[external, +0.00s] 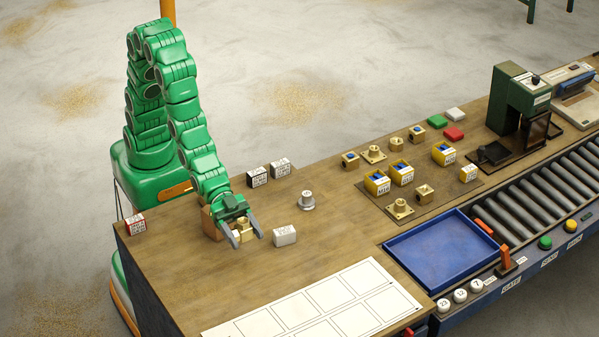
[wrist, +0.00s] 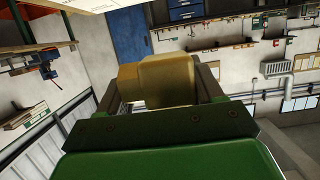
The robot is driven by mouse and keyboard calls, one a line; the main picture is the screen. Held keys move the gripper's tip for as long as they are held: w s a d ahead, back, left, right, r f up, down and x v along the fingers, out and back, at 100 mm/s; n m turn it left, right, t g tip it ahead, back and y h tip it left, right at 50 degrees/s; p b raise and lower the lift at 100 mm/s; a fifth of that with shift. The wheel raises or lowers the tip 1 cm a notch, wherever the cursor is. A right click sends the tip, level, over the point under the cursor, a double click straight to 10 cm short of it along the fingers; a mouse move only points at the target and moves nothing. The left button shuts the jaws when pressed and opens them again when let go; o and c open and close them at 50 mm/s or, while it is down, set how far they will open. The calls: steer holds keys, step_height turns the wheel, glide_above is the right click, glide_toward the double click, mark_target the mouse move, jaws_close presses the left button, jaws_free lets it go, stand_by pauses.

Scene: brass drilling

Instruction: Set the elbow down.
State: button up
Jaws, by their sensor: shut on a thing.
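The elbow is a small brass fitting (external: 242,228) between the fingers of my gripper (external: 246,236). In the external view it sits over the left part of the wooden bench; I cannot tell whether it touches the bench top. In the wrist view the brass elbow (wrist: 165,82) fills the space between the two dark fingers of my gripper (wrist: 165,88), and its far side is hidden. The gripper is shut on it.
A brown block (external: 210,224) stands just left of my gripper and a white block (external: 284,235) just right. A round metal piece (external: 306,201) and black-and-white boxes (external: 257,177) stand behind. A white grid sheet (external: 320,305) lies in front. A blue tray (external: 437,255) is right.

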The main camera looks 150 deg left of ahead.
steer(key=s+a+r, duration=0.2)
steer(key=s+a, duration=0.1)
steer(key=a, duration=1.2)
steer(key=s+a+r, duration=0.2)
steer(key=a, duration=1.3)
glide_above(327, 175)
step_height(327, 175, down, 4)
step_height(327, 175, down, 11)
steer(key=shift+w+f, duration=0.1)
steer(key=shift+f, duration=0.05)
steer(key=shift+f, duration=4.8)
steer(key=shift+f, duration=0.2)
steer(key=o, duration=1.5)
